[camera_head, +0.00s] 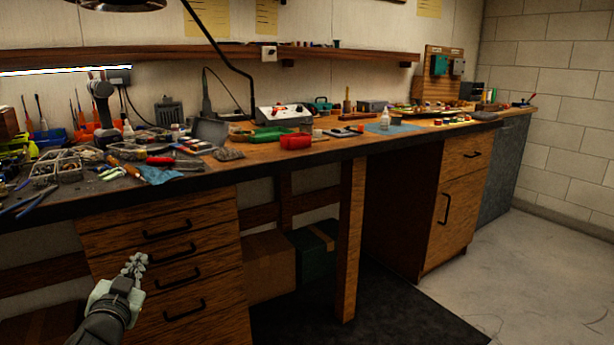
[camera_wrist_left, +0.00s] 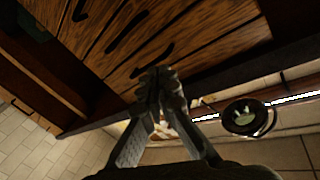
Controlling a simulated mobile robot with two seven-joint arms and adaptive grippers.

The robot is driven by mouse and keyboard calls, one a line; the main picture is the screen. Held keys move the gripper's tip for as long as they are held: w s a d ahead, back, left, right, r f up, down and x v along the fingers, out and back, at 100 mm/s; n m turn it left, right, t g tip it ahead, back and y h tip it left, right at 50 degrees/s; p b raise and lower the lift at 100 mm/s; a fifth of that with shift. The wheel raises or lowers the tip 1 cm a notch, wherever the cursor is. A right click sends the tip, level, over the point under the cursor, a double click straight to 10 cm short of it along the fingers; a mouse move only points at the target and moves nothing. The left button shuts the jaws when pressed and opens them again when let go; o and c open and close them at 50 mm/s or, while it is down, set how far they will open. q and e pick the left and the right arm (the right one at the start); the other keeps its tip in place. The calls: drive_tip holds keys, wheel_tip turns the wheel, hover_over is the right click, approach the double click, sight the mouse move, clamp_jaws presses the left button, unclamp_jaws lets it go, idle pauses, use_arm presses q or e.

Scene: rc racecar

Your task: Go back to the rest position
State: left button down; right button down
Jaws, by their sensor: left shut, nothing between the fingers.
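My left gripper (camera_head: 135,266) is at the lower left of the head view, in front of the wooden drawers (camera_head: 165,255) under the workbench. Its fingers are together and empty. In the left wrist view my left gripper (camera_wrist_left: 160,78) also shows shut, with the drawer fronts (camera_wrist_left: 125,40) beyond its fingertips. I cannot tell from the views whether it touches them. My right gripper is in neither view.
The workbench top (camera_head: 330,150) runs from left to right, crowded with tools and small parts. A red box (camera_head: 295,141) sits near its front edge. A cabinet (camera_head: 457,195) stands at the right. Grey floor (camera_head: 545,270) is clear at the lower right.

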use_arm(q)
drive_tip(key=s+d+f+n+g, duration=0.1)
drive_tip(key=s+f+g, duration=0.3)
drive_tip(key=s+f, duration=0.5)
drive_tip(key=s+d+f+n+g, duration=0.1)
drive_tip(key=s+d+f+g, duration=0.15)
drive_tip(key=s+f, duration=0.75)
drive_tip(key=s+d+f+g+h, duration=0.1)
drive_tip(key=s+d+f+g, duration=0.1)
drive_tip(key=s+f, duration=0.5)
drive_tip(key=s+d+f+g+h, duration=0.1)
drive_tip(key=s+d+f+g, duration=0.2)
drive_tip(key=s+f+g, duration=0.2)
drive_tip(key=s+f, duration=0.3)
drive_tip(key=shift+d+f, duration=0.15)
drive_tip(key=shift+d, duration=0.15)
